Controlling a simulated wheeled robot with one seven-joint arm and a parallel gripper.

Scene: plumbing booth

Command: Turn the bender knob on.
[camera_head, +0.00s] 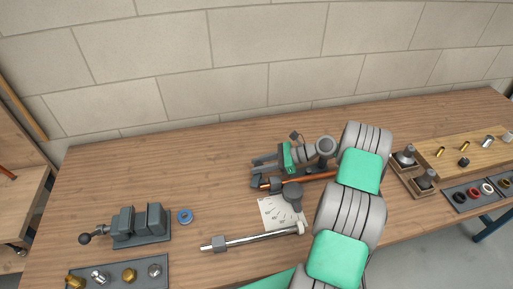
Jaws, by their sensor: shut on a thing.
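The pipe bender stands near the middle of the bench, with a round grey head (292,191), a pale marked plate (275,213) and a long metal handle (255,240). An orange copper pipe (318,177) runs through its back. My gripper (262,164), grey with a green band, comes in from the right and points left, just behind the pipe and bender. Its fingers are close together on something too small to make out. I cannot pick out the bender knob clearly; the fingers and bender parts crowd that spot.
A vise (139,224), a blue ring (185,216) and a tray of fittings (118,273) are at the left. A wooden holder (408,178), a fittings board (450,148) and a ring tray (474,204) are at the right. The bench's back left is clear. My arm covers the middle right.

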